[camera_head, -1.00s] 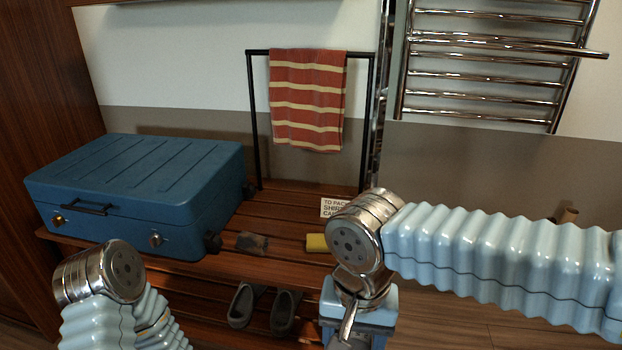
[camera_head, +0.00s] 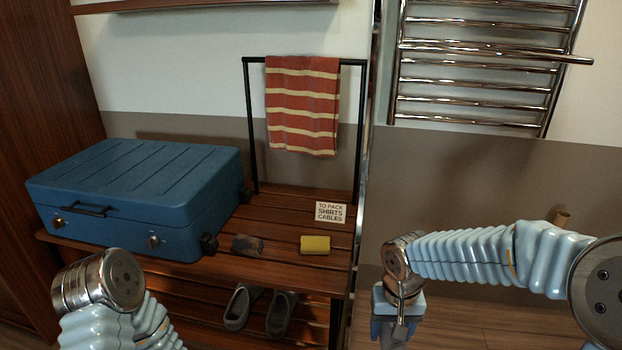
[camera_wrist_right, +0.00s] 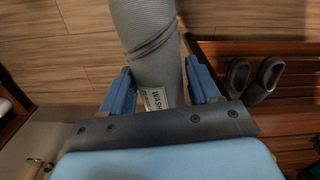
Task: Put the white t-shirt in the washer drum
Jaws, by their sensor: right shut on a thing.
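My right gripper (camera_head: 398,334) hangs low to the right of the slatted bench in the head view. In the right wrist view its blue fingers (camera_wrist_right: 160,88) are shut on a grey, finely ribbed, tube-like thing (camera_wrist_right: 152,45) with a white label that begins "WASH". The thing extends beyond the fingers to the top of that view; I cannot tell exactly what it is. My left arm shows at the lower left of the head view, with its gripper out of sight. I see no white t-shirt and no washer drum in these frames.
A blue suitcase (camera_head: 140,195) lies shut on the bench (camera_head: 280,273). A striped towel (camera_head: 302,105) hangs on the black rail. A sign (camera_head: 331,212), a yellow item (camera_head: 315,245) and a dark item (camera_head: 247,244) rest on the bench; grey shoes (camera_head: 281,314) are below. Floor at right looks clear.

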